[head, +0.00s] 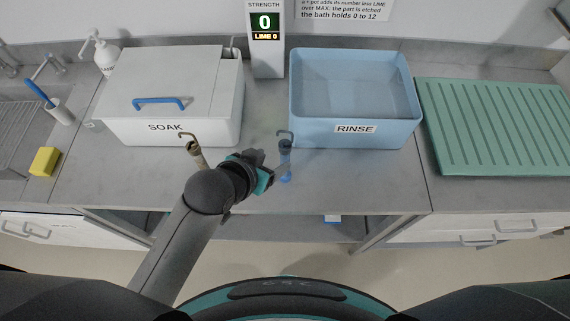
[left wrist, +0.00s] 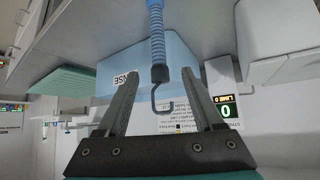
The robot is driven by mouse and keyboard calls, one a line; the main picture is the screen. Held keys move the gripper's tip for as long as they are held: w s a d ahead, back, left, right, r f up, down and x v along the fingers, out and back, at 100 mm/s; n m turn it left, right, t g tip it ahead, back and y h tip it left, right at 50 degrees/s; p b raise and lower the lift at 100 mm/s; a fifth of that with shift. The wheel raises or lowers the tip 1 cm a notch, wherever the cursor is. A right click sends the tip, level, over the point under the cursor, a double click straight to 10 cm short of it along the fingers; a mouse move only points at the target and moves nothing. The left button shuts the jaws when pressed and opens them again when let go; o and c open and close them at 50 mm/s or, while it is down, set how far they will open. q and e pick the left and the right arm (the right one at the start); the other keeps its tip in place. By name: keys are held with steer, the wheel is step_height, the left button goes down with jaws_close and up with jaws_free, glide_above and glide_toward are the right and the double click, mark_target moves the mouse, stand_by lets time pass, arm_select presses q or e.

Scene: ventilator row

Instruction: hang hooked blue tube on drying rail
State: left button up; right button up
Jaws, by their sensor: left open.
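The hooked blue tube (head: 286,160) stands near the counter's front, below the rinse bath, with a dark cuff and metal hook at its top. In the left wrist view, the ribbed blue tube (left wrist: 156,35) shows with its hook between the finger lines. My left gripper (head: 272,172) is open beside the tube, its fingers on either side in the wrist view (left wrist: 162,92). I cannot tell whether they touch it. I cannot make out the drying rail for certain. My right gripper is out of view.
A tan hooked tube (head: 194,153) stands left of my gripper. The white SOAK box (head: 205,128) has a blue-handled lid. The blue RINSE bath (head: 385,133), strength display (head: 266,50) and green ribbed mat (head: 500,125) stand behind and right. Counter right of the tube is clear.

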mark_target(289, 151)
arm_select(q)
steer(key=shift+b+x, duration=0.6)
steer(key=shift+x, duration=5.3)
steer(key=shift+d, duration=0.15)
jaws_close()
